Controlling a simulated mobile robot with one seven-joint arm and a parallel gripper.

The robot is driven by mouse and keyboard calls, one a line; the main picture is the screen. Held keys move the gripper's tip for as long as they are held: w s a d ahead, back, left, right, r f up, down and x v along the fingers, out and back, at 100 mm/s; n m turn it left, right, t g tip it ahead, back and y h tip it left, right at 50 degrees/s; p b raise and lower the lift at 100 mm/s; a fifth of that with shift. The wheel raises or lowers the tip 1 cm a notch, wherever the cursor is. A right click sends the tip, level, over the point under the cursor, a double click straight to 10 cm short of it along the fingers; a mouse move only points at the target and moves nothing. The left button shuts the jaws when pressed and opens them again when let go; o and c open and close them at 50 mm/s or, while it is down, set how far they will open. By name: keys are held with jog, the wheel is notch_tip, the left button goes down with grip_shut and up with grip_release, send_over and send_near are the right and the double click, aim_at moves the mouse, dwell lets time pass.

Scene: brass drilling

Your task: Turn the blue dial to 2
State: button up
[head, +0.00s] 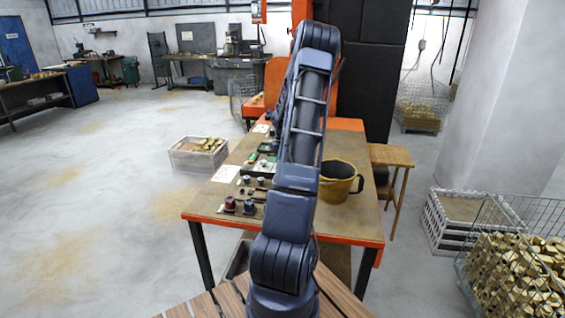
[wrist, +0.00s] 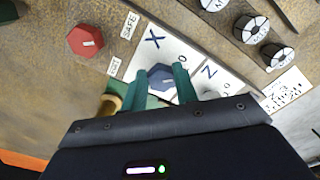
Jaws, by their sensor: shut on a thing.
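The blue dial (wrist: 161,76) sits on a white card in the wrist view, with a large X above it and a mark like a Z or a 2 to its right. A light pointer mark shows on its face, partly covered; I cannot tell exactly which number it points to. My gripper (wrist: 163,84) has its two green fingers on either side of the dial, shut on it. In the head view my arm reaches over the table, and my gripper and the blue dial are hidden or too small to make out.
A red dial (wrist: 85,40) lies left of the blue one, beside small labels. Several black-and-white dials, one of them here (wrist: 251,29), stand at upper right. The orange-edged table (head: 350,225) holds a yellow-brown pot (head: 338,181) right of my arm.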

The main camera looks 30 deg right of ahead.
jog(key=m, duration=0.4)
jog(key=shift+a, duration=0.2)
jog(key=shift+w+m, duration=0.1)
jog(key=shift+m, duration=2)
jog(key=o, duration=1)
jog(key=shift+r, duration=0.1)
notch_tip(320, 180, up, 11)
jog(key=shift+f, duration=0.15)
jog(key=shift+a, duration=0.1)
